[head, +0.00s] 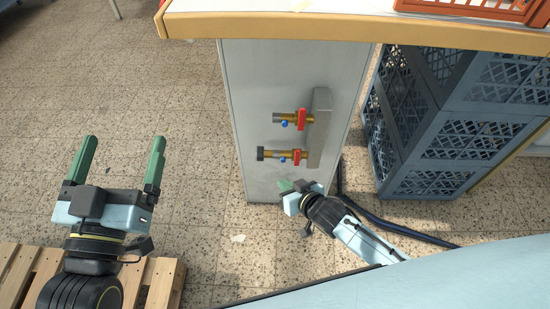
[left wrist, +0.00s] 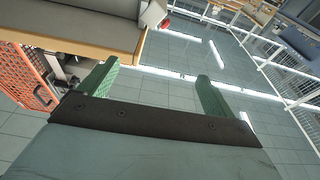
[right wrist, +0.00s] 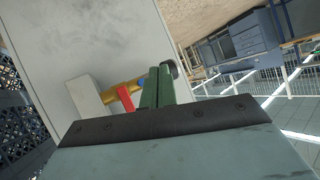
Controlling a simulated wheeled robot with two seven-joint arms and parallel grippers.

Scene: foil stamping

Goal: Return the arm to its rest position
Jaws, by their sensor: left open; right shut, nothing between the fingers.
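My left gripper (head: 118,162) is open and empty at the left of the head view, above the floor and a wooden pallet. Its two green fingers stand wide apart in the left wrist view (left wrist: 155,92). My right gripper (head: 290,186) is shut with nothing in it, low in front of the grey panel (head: 232,110). In the right wrist view its green fingers (right wrist: 158,88) are together, and they overlap the view of a brass valve with a red handle (right wrist: 125,98). I cannot tell from that view whether they touch it.
Two brass valves, the upper (head: 293,119) and the lower (head: 285,155), stick out from a grey block on the panel. Blue crates (head: 430,185) stand at the right under the wood-edged table (head: 330,27). A dark hose (head: 400,229) runs beside my right arm. A wooden pallet (head: 165,283) lies lower left. Open tiled floor lies left of the panel.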

